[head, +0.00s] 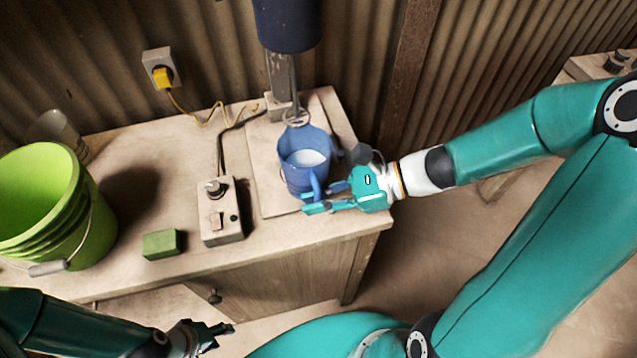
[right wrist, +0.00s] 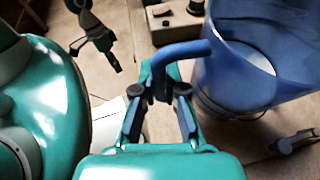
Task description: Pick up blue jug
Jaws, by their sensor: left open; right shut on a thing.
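The blue jug (head: 292,173) stands upright on a board on the bench, below the mixer's shaft, with whitish contents inside. It also fills the upper right of the right wrist view (right wrist: 225,85). My right gripper (head: 328,198) reaches in from the right at the jug's front. In the right wrist view its fingers (right wrist: 160,95) are on both sides of the jug's handle (right wrist: 180,52) and shut on it. My left gripper (head: 222,335) is open and empty, low in front of the bench, apart from everything. It also shows at the top left of the right wrist view (right wrist: 112,58).
The mixer (head: 287,25) hangs over the jug, its ring-shaped end (head: 296,117) at the jug's rim. A control box (head: 221,212), green sponge (head: 161,244), green bucket (head: 45,205) and grey cup (head: 58,133) stand left. A corrugated wall closes the back.

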